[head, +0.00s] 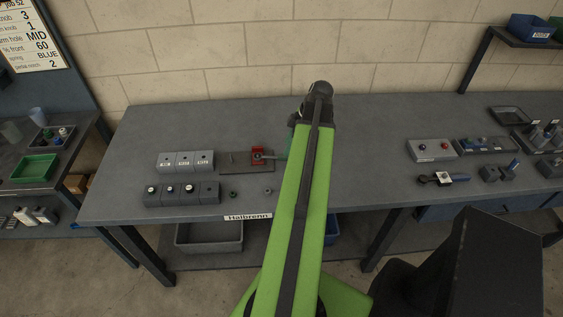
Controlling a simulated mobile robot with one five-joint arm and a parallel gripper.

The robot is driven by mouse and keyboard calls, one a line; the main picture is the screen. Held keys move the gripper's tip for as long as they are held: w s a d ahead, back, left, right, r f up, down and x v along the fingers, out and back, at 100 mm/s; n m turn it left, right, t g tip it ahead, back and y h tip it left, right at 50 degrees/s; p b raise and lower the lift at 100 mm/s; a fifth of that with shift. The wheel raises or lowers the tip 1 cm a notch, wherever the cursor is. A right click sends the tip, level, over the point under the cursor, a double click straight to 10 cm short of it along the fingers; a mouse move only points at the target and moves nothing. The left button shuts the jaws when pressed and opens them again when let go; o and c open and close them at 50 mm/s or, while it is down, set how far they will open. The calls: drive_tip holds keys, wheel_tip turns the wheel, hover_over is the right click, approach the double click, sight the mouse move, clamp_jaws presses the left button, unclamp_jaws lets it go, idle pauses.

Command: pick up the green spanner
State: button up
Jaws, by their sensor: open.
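I cannot make out a green spanner in the head view. A faint, pale green patch (284,147) shows just left of my arm, beside a red block (257,154) on a brown plate (235,168). I cannot tell what the patch is. My gripper (293,121) is mostly hidden behind my own green arm, over the middle of the bench. Only a dark part shows at the arm's left side. It is open, and its fingertips are not clearly visible. A small grey rod-like piece (266,157) lies by the red block.
Grey blocks (181,193) stand in rows on the left of the grey bench (370,125). A green tray (34,168) is on the left side table. The back middle is clear.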

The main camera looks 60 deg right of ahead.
sight(281, 155)
drive_tip(key=b+x, duration=0.4)
drive_tip(key=x, duration=0.1)
drive_tip(key=shift+a+f+b, duration=0.1)
drive_tip(key=shift+a+b, duration=0.2)
drive_tip(key=shift+c, duration=0.3)
clamp_jaws()
drive_tip(key=shift+w, duration=0.1)
idle(0.6)
